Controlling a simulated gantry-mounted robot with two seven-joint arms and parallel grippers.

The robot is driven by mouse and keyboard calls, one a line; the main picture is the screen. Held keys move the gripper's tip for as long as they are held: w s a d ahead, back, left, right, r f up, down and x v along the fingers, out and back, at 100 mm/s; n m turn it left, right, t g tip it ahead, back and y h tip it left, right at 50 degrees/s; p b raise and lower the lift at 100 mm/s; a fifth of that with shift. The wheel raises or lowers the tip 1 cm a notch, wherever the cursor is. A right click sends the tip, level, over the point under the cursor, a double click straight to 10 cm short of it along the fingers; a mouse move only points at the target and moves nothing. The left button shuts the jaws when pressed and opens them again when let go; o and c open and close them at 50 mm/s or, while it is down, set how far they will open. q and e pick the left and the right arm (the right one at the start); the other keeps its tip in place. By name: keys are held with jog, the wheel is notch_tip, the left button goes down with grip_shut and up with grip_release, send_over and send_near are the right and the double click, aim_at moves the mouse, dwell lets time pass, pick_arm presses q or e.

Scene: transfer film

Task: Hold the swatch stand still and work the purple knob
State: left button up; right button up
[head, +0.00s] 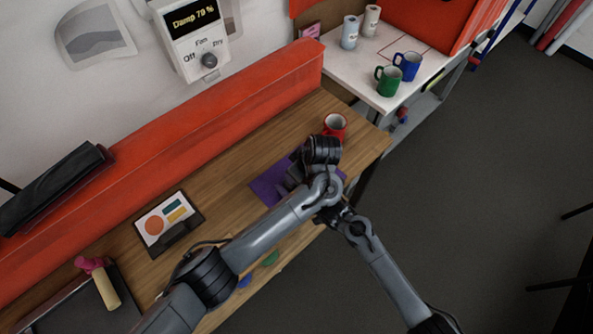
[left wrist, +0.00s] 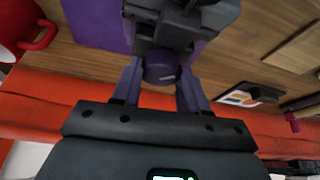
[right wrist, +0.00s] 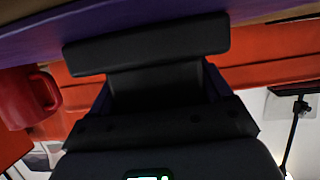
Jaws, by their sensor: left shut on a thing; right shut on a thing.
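In the left wrist view the purple knob (left wrist: 160,68) sits on a dark grey part of the swatch stand (left wrist: 172,30). My left gripper (left wrist: 160,78) has a finger on each side of the knob and is shut on it. In the right wrist view my right gripper (right wrist: 160,85) is shut on a dark block of the stand (right wrist: 150,45). In the head view my arms meet over the purple sheet (head: 266,188) on the bench and hide most of the stand, the knob and both gripper tips.
A red mug (head: 334,124) stands close behind my wrists. A red padded ledge (head: 190,140) runs along the back. Green (head: 388,82) and blue (head: 408,65) mugs stand on a white table.

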pick_arm(q)
jog(key=shift+w+n+g+y, duration=0.1)
jog(key=shift+n+g+y, duration=0.4)
jog(key=shift+n, duration=1.4)
jog(key=o, duration=1.1)
jog(key=shift+c, duration=0.2)
